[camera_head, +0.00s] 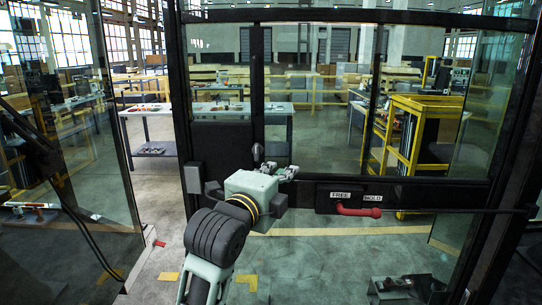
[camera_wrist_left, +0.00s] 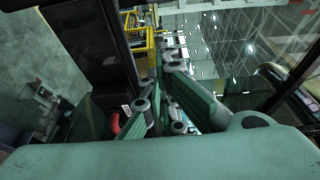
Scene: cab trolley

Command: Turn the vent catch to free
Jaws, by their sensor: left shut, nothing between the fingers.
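The red vent catch handle (camera_head: 358,210) sits on a dark plate on the cab's crossbar, under white labels reading FREE on the left and HOLD on the right. Its grip points right, to the HOLD side. My left gripper (camera_head: 288,172) is shut and empty, to the left of the plate and a little higher, apart from the handle. In the left wrist view, part of the red handle (camera_wrist_left: 116,123) shows left of the left gripper's fingers (camera_wrist_left: 170,105); the near finger hides some of it. My right gripper is not in view.
The dark door frame and crossbar (camera_head: 440,193) surround large glass panes. A dark upright post (camera_head: 257,90) stands behind my gripper. Beyond the glass are a yellow rack (camera_head: 415,130) and workbenches. The space in front of the handle looks clear.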

